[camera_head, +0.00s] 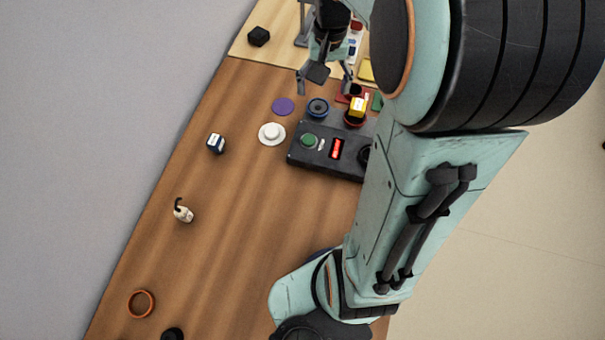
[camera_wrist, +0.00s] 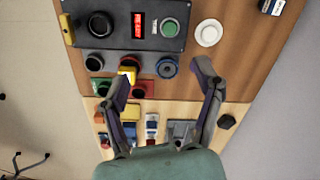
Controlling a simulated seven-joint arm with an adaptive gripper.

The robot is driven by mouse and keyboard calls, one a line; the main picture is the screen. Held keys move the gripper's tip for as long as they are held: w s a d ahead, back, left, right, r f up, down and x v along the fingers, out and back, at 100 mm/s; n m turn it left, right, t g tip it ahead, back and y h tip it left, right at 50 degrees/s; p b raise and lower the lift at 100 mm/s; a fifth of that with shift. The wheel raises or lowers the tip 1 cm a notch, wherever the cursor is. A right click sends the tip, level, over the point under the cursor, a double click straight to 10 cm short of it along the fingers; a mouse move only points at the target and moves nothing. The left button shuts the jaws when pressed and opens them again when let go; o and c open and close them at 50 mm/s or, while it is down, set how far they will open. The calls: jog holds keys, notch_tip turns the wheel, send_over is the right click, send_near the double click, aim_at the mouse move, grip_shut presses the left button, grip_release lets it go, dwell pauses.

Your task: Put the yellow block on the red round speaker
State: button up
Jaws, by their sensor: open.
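The small yellow block (camera_head: 358,104), with a pale label, appears to sit on the red round speaker (camera_head: 354,119), whose dark-and-red rim shows below it. In the wrist view the block (camera_wrist: 126,76) overlaps the lower edge of the red round speaker (camera_wrist: 129,62). My gripper (camera_head: 325,88) is open and empty, above and left of the block in the head view. In the wrist view the gripper (camera_wrist: 163,74) has its fingers wide apart. Its left finger is close beside the block and partly covers that area; I cannot tell if they touch.
A blue round speaker (camera_head: 317,106) lies between the fingers' lines. A dark control box (camera_head: 325,155) with a green button and red display stands close by. A white round piece (camera_head: 271,133) and purple disc (camera_head: 283,106) lie left. The wooden table (camera_head: 230,230) is mostly clear toward the front.

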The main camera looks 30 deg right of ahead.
jog(key=s+a+n, duration=0.6)
jog(key=s+a, duration=0.7)
jog(key=s, duration=0.3)
jog(key=shift+a+r+y, duration=0.15)
jog(key=shift+r+y, duration=0.15)
jog(key=shift+r, duration=0.15)
